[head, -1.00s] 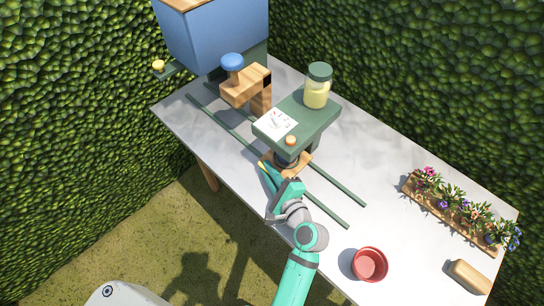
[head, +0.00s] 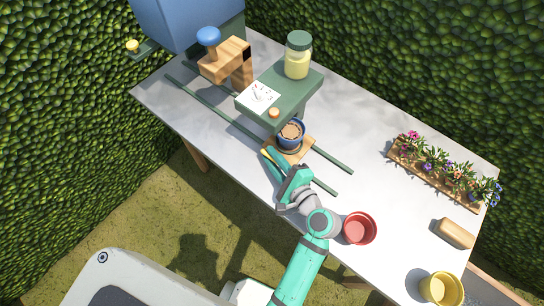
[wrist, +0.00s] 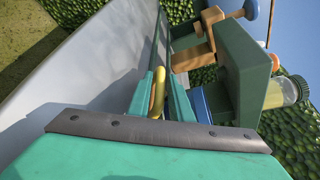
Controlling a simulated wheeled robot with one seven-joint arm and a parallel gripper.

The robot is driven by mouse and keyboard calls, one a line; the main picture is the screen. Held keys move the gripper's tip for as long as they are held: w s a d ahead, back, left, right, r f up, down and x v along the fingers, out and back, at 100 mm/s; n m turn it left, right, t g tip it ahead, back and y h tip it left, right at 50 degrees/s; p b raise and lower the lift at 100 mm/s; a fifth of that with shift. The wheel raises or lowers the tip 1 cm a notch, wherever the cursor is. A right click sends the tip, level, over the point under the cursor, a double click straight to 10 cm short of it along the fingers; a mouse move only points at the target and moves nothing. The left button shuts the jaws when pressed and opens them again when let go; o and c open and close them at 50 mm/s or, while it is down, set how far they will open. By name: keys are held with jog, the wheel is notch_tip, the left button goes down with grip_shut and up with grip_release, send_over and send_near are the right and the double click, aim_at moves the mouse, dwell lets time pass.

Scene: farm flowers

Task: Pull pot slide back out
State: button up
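The pot slide is a wooden plate (head: 300,152) on two dark green rails (head: 330,163). A blue pot (head: 291,136) with brown soil stands upright on it, just clear of the green shelf (head: 284,98). My gripper (head: 270,156) is at the slide's near left side. In the wrist view its two green fingers (wrist: 161,92) stand either side of the yellow handle (wrist: 157,91) and look closed on it. The blue pot also shows in part beside the fingers in the wrist view (wrist: 200,104).
A wooden press with a blue knob (head: 208,36) stands over the rails farther back. A jar (head: 298,55) stands on the shelf. A red pot (head: 359,228) is close to my arm. A flower planter (head: 438,178), wooden block (head: 455,233) and yellow bucket (head: 441,288) are at right.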

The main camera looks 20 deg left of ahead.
jog(key=shift+o, duration=0.5)
jog(key=shift+d, duration=0.1)
jog(key=shift+s+d, duration=0.1)
jog(key=shift+d, duration=0.05)
jog(key=v, duration=1)
jog(key=shift+s+d+r, duration=0.1)
jog(key=shift+r, duration=0.05)
